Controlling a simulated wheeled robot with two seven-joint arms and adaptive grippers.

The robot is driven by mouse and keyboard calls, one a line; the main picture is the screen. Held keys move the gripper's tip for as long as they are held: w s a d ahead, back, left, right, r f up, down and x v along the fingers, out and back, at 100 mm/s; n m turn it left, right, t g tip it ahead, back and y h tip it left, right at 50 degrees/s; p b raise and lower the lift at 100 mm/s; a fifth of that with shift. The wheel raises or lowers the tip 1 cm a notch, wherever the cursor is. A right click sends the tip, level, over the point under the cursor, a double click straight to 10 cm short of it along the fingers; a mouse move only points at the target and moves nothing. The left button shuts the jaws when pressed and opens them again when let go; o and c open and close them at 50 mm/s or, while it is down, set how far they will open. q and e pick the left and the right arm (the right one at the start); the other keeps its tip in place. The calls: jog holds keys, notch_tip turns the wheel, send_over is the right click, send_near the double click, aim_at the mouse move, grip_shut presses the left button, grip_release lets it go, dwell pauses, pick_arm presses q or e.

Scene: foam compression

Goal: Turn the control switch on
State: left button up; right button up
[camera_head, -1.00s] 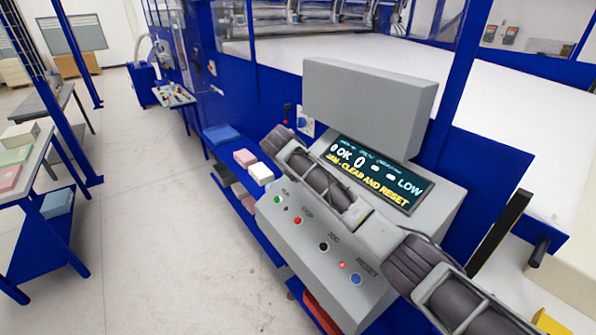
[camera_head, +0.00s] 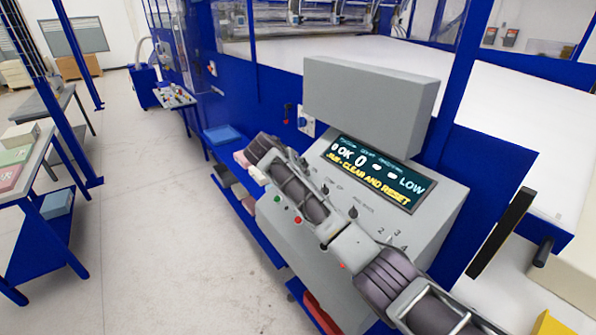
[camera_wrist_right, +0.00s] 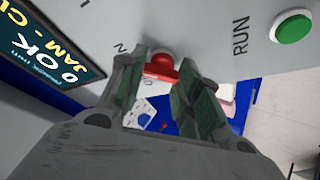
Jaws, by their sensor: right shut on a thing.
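The grey control console (camera_head: 440,215) stands in front of the machine, with its sloped face towards me. My right gripper (camera_head: 262,150) reaches over the console to its left upper part. In the right wrist view a red switch handle (camera_wrist_right: 160,67) stands out from the grey panel, between the two fingers of my right gripper (camera_wrist_right: 165,95), which are shut on it. Panel lettering beside the switch is partly hidden by a finger. In the head view my gripper hides this switch. My left gripper is not in view.
The display (camera_head: 378,172) reads OK, LOW and "JAM - CLEAR AND RESET". A green RUN button (camera_wrist_right: 293,27) and a red button (camera_head: 298,220) sit on the console. A grey box (camera_head: 370,100) rises behind the display. Open floor lies left.

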jog(key=shift+r, duration=0.1)
jog(key=o, duration=1)
jog(key=shift+s+a, duration=0.1)
jog(key=shift+v, duration=5.95)
jog(key=shift+a, duration=0.1)
